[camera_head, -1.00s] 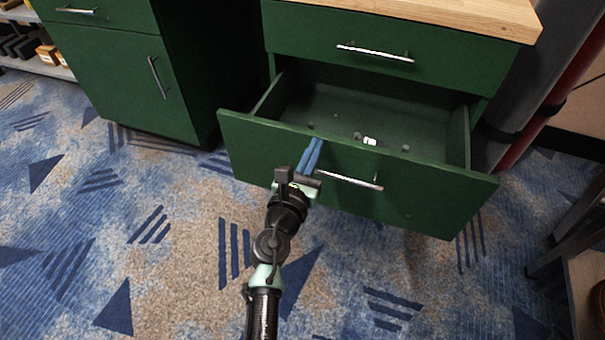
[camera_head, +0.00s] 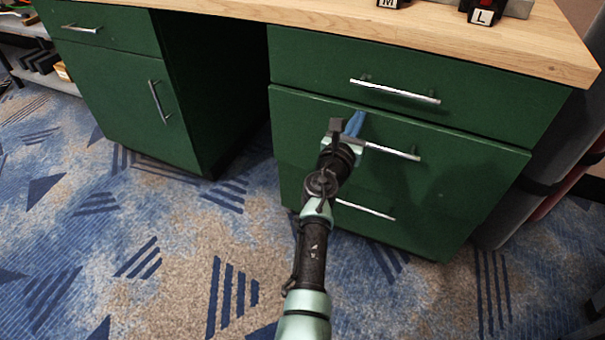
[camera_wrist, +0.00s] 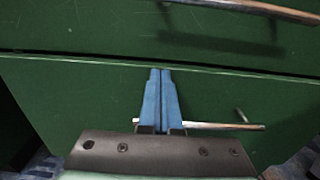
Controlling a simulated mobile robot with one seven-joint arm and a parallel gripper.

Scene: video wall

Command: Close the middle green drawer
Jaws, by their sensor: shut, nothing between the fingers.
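The middle green drawer (camera_head: 460,185) now sits in line with the drawer fronts above and below it in the head view, and its inside is hidden. Its silver bar handle (camera_head: 392,152) is partly behind my gripper. My gripper (camera_head: 355,122) is shut and empty, its blue fingertips at the drawer front near the left end of the handle. In the wrist view the two blue fingers (camera_wrist: 160,98) lie together in front of the middle drawer front (camera_wrist: 60,95), with its handle (camera_wrist: 225,126) at right. I cannot tell whether the tips touch the front.
The top drawer (camera_head: 480,95) is shut under the wooden countertop (camera_head: 330,25). A lower handle (camera_head: 365,209) shows below. A green cabinet (camera_head: 120,105) stands left, past an open knee space. Patterned carpet (camera_head: 150,240) is clear in front.

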